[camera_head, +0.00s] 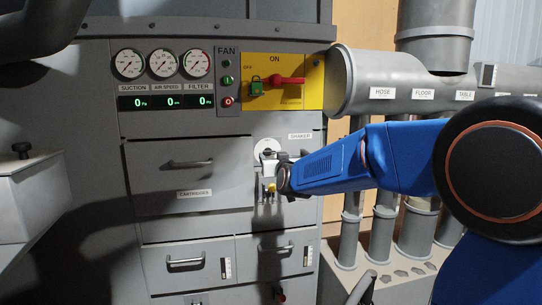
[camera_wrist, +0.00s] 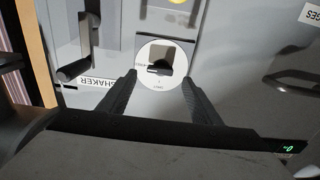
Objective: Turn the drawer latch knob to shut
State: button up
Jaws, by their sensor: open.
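The latch knob, a dark bar on a round white dial (camera_head: 268,146), sits right of the cartridges drawer (camera_head: 225,178). In the wrist view the knob (camera_wrist: 159,69) lies roughly crosswise on its dial (camera_wrist: 162,84), with small markings too fine to read surely. My gripper (camera_head: 270,158) is in front of the dial in the head view and partly covers it. In the wrist view my gripper (camera_wrist: 160,77) is open, with one finger on either side of the dial and the knob between them. I cannot tell whether the fingers touch it. The drawer front looks flush with the cabinet.
The drawer handle (camera_head: 187,164) is left of the dial. A dark lever (camera_wrist: 80,55) stands out near the SHAKER label (camera_wrist: 98,82) in the wrist view. The yellow fan switch panel (camera_head: 300,95) is above, and two lower drawers (camera_head: 187,262) are below.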

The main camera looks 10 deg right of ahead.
aim_at(270, 153)
jog(key=shift+w, duration=2.25)
jog(key=shift+c, duration=0.6)
jog(key=c, duration=0.9)
